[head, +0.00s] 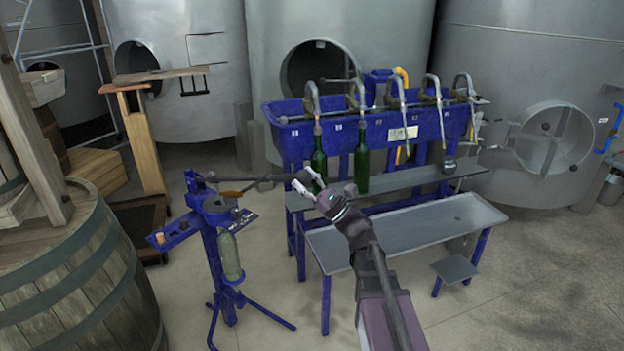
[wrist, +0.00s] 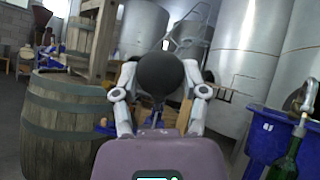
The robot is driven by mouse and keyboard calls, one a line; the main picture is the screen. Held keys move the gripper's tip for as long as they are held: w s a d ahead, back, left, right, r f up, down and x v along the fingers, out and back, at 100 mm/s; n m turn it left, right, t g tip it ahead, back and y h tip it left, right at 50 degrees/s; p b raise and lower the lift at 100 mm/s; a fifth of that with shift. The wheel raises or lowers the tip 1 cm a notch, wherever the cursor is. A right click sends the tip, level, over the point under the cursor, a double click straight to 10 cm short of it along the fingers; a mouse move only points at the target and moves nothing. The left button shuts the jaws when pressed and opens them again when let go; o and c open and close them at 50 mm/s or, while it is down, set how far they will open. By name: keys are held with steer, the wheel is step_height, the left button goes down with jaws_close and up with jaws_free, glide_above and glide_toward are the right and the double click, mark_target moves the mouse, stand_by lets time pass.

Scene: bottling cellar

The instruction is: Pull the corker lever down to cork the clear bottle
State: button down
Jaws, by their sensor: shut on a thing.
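The blue corker (head: 213,225) stands on splayed legs at the left centre of the head view. The clear bottle (head: 230,255) stands upright in it, below the corker head. The corker lever (head: 255,179) reaches out to the right from the corker top, about level, and ends in a dark round knob (wrist: 161,74) in the wrist view. My gripper (head: 308,184) is shut on the lever's knob end, with one finger on each side of the knob in the wrist view. The knob hides most of the corker there.
A blue filling trough (head: 350,128) with several spouts stands behind my gripper, with two green bottles (head: 319,156) under spouts. A grey bench (head: 405,228) stands at its front. A wooden barrel (head: 75,275) fills the lower left. Steel tanks line the back. The floor in front of the corker is clear.

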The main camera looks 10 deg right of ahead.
steer(key=shift+s+a+f, duration=0.1)
steer(key=shift+s+f, duration=0.1)
steer(key=shift+c, duration=0.8)
jaws_free()
steer(key=shift+w, duration=0.1)
steer(key=shift+f, duration=0.1)
